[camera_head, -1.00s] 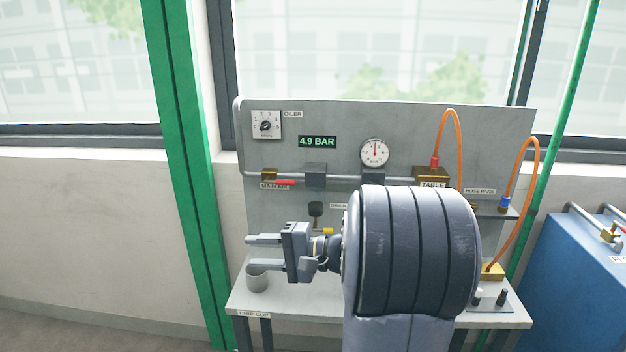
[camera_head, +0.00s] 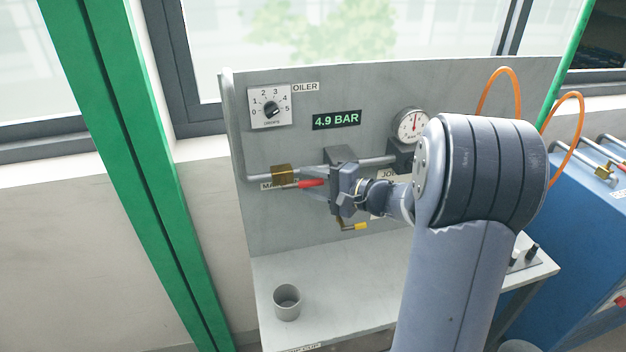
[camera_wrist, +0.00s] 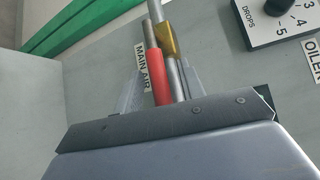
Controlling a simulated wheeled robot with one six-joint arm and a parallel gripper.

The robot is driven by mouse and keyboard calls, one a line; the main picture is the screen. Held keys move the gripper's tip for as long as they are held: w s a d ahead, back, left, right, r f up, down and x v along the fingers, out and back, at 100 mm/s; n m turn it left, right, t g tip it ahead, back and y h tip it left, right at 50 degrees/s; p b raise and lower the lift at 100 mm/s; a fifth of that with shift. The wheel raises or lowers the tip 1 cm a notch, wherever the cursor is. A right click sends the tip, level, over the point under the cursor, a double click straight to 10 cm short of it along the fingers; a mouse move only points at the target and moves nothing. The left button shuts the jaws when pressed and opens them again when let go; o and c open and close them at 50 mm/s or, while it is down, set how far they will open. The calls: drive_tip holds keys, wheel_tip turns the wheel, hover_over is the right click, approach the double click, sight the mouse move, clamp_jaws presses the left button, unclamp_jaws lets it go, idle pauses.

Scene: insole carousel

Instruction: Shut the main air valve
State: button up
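The main air valve has a brass body (camera_head: 282,174) on the grey pipe and a red lever (camera_head: 312,183) that lies along the pipe, pointing right. The "MAIN AIR" label is partly covered by the lever. My gripper (camera_head: 322,182) is at the lever's free end, reaching in from the right. In the wrist view the red lever (camera_wrist: 159,76) runs between my two spread fingers, with the brass body (camera_wrist: 166,40) beyond it. My gripper looks open, with gaps beside the lever; contact is not clear.
The display (camera_head: 337,120) reads 4.9 BAR. An oiler dial (camera_head: 270,107) is above the valve and a pressure gauge (camera_head: 411,126) to the right. A yellow-handled drain valve (camera_head: 354,226) is just below my gripper. A grey cup (camera_head: 287,303) stands on the bench.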

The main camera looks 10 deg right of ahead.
drive_tip(key=shift+s, duration=0.1)
drive_tip(key=shift+c, duration=0.2)
clamp_jaws()
idle(0.4)
